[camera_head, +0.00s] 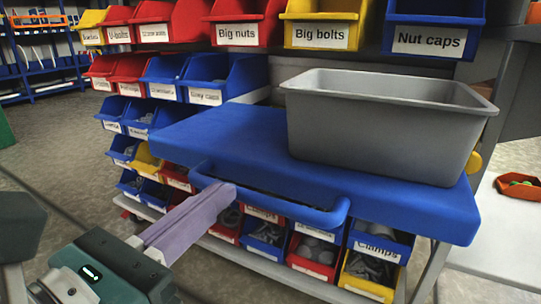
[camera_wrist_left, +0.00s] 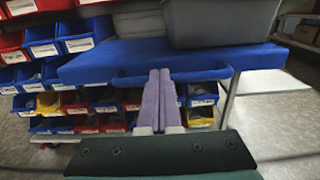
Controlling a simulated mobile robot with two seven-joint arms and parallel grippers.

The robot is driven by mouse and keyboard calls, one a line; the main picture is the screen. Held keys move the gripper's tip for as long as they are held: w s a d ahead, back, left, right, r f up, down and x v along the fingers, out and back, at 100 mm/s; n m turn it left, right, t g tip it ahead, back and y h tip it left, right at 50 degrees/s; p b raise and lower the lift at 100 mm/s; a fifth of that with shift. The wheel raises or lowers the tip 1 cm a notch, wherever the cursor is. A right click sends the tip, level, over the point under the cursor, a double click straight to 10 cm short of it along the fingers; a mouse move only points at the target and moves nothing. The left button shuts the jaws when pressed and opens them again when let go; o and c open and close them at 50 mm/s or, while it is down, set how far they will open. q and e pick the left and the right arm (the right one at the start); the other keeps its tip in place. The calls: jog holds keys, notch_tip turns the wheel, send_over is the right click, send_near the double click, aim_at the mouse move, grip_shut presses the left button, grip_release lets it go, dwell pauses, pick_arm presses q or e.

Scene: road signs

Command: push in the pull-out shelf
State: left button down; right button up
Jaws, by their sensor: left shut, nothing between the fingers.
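The blue pull-out shelf (camera_head: 240,150) sticks out from the rack of bins in the head view, with a blue handle bar (camera_head: 290,210) along its front edge. It also shows in the left wrist view (camera_wrist_left: 110,65), with its handle (camera_wrist_left: 200,76). A grey tub (camera_head: 385,125) stands on the right part of the shelf. My left gripper (camera_head: 225,190) is shut and empty, its purple fingers pointing at the left part of the handle. The fingertips (camera_wrist_left: 160,73) overlap the handle in both views; I cannot tell whether they touch it. My right gripper is not in view.
Red, blue and yellow labelled bins fill the rack above and below the shelf, such as the Big nuts bin (camera_head: 240,32) and the Clamps bin (camera_head: 380,240). A blue rack (camera_head: 40,50) stands at the back left. The floor (camera_head: 50,155) at left is clear.

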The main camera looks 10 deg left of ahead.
aim_at(256, 165)
pick_arm(q)
jog(key=x, duration=0.5)
jog(key=shift+w+d, duration=0.1)
jog(key=shift+w, duration=0.2)
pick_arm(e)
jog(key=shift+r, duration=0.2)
